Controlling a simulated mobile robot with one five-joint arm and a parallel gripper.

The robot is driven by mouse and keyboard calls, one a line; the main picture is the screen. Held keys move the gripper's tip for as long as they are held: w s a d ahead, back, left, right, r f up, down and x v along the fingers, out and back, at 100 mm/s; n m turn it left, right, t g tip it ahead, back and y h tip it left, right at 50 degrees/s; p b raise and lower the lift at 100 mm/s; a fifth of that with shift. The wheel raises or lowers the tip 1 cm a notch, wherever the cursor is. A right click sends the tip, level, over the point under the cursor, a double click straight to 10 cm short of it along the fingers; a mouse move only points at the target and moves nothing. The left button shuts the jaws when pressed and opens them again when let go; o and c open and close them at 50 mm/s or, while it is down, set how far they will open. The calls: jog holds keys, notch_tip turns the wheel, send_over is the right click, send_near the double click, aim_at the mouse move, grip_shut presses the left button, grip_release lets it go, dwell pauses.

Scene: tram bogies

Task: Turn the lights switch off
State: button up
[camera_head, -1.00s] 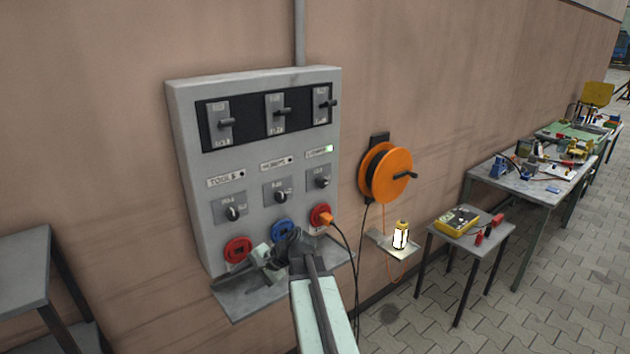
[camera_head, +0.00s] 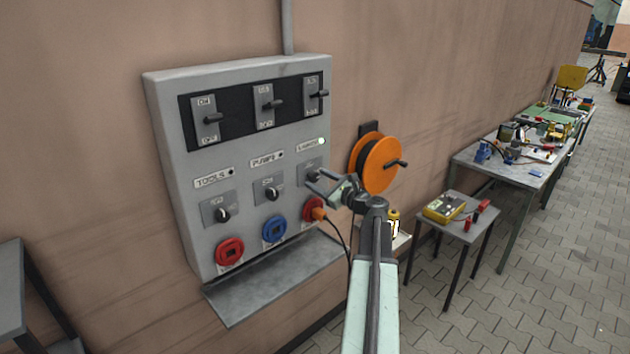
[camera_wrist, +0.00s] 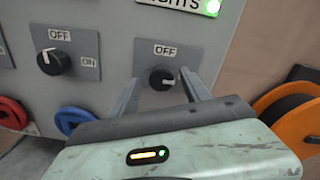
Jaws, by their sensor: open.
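The lights switch is a dark rotary knob (camera_wrist: 161,77) on a grey plate, with an OFF label above it. Its pale mark sits toward the right, not up at OFF. The lights label (camera_wrist: 180,4) is partly cut off above it, beside a lit green lamp (camera_wrist: 211,7). In the head view the lamp (camera_head: 321,141) also glows, over the right-hand knob plate. My gripper (camera_wrist: 162,88) is open, with its two fingers on either side of the knob. I cannot tell whether they touch it. In the head view my gripper (camera_head: 313,182) partly covers the knob.
The tools knob (camera_head: 223,214) and pumps knob (camera_head: 271,193) sit to the left, their lamps dark. An orange cable reel (camera_head: 378,164) hangs close on the right. A grey shelf (camera_head: 270,280) juts out beneath the panel.

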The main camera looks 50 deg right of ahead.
jog(key=shift+w+d, duration=0.15)
jog(key=shift+w, duration=0.65)
